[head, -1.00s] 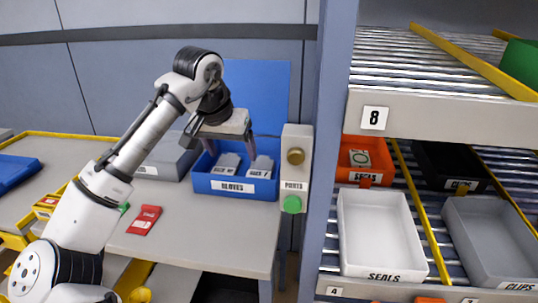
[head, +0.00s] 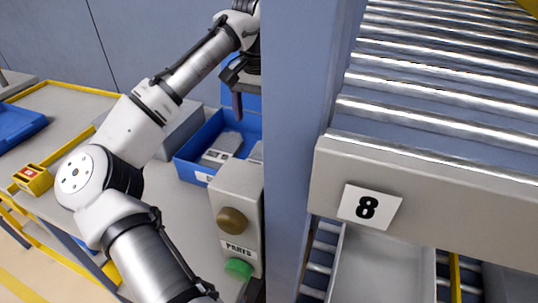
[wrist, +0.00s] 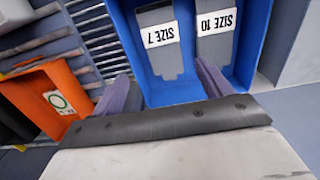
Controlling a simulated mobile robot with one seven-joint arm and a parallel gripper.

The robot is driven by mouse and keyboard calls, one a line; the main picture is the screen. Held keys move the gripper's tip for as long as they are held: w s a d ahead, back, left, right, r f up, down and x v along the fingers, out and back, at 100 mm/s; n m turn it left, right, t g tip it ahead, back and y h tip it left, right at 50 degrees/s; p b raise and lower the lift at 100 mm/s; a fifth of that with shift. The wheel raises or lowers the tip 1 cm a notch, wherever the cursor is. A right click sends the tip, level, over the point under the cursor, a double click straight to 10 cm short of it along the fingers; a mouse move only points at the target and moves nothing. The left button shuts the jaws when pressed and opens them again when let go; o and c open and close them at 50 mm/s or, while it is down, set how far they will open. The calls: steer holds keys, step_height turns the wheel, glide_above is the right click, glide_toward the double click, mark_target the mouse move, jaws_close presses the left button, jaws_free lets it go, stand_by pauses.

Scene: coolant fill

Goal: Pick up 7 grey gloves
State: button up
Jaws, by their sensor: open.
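The blue bin (head: 190,169) stands on the table with grey glove packs in it; the shelf post and the beige box partly cover it in the head view. In the wrist view two grey packs lie side by side in the bin (wrist: 255,45): one marked SIZE 7 (wrist: 179,65), one marked SIZE 10 (wrist: 213,48). My gripper (wrist: 163,88) is open and empty. Its fingers show either side of the SIZE 7 pack's lower end in the picture, the right one near SIZE 10. In the head view one finger (head: 238,104) shows above the bin; the rest is behind the post.
The beige box (head: 233,190) with a brown knob and a green button stands close beside the bin. An orange bin (wrist: 55,95) lies left in the wrist view.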

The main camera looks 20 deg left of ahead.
mark_target(258, 158)
steer(key=f, duration=1.3)
steer(key=shift+s+a+p, duration=0.2)
steer(key=shift+s+p, duration=0.05)
steer(key=shift+p, duration=0.1)
steer(key=c, duration=0.8)
steer(key=shift+o, duration=0.2)
steer(key=shift+r, duration=0.1)
